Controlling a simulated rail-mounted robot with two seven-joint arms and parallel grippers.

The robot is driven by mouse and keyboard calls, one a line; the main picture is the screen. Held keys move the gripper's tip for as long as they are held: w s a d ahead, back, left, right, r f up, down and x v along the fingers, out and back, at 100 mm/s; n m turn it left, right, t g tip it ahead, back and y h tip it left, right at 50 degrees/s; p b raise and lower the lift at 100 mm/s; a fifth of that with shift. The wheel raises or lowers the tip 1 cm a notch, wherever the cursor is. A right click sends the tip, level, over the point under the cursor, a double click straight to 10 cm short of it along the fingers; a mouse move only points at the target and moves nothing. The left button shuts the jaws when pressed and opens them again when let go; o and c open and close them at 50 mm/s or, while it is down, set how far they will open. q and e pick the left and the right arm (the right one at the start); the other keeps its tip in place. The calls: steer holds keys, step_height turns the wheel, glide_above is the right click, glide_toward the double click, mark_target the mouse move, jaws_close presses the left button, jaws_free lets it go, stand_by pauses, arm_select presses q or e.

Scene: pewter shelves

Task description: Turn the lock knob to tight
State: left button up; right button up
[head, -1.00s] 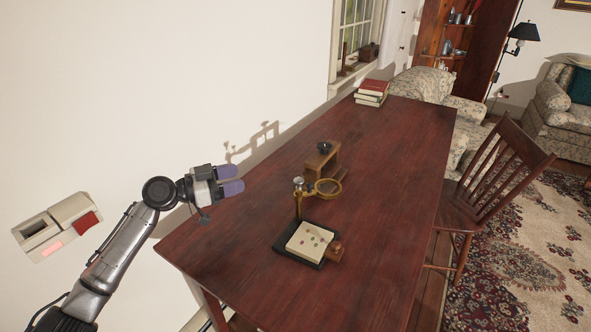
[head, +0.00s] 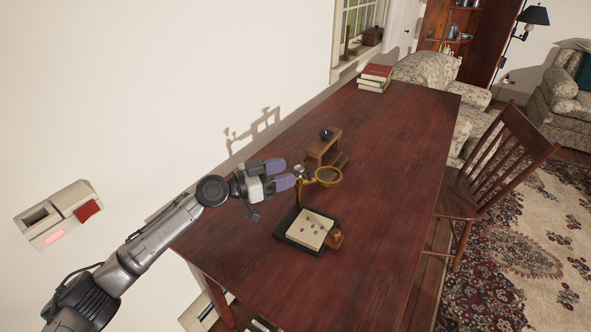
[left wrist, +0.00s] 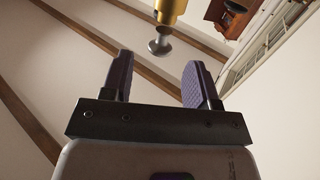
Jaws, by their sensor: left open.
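The magnifier stand is a brass post (head: 299,189) with a round lens (head: 328,177) on an arm, rising from a dark base on the table. A silver knob (head: 299,169) sits at the top of the post; I take it as the lock knob. In the left wrist view a grey, round-headed knob (left wrist: 159,47) on a brass part lies just beyond the fingertips, roughly between them. My left gripper (head: 289,172) is open with purple finger pads, close to the knob's left side. The wrist view shows the gap between its fingers (left wrist: 158,70) empty. My right gripper is out of view.
A pale sheet with dark spots (head: 309,229) lies on the stand's base. A small wooden block (head: 336,236) is beside it. A wooden stand with a dark top piece (head: 323,145) is behind the lens. Books (head: 375,78) lie at the far end. The table's right side is clear.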

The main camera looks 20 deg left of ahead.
mark_target(295, 168)
arm_select(q)
steer(key=shift+x, duration=1.8)
steer(key=shift+c, duration=0.2)
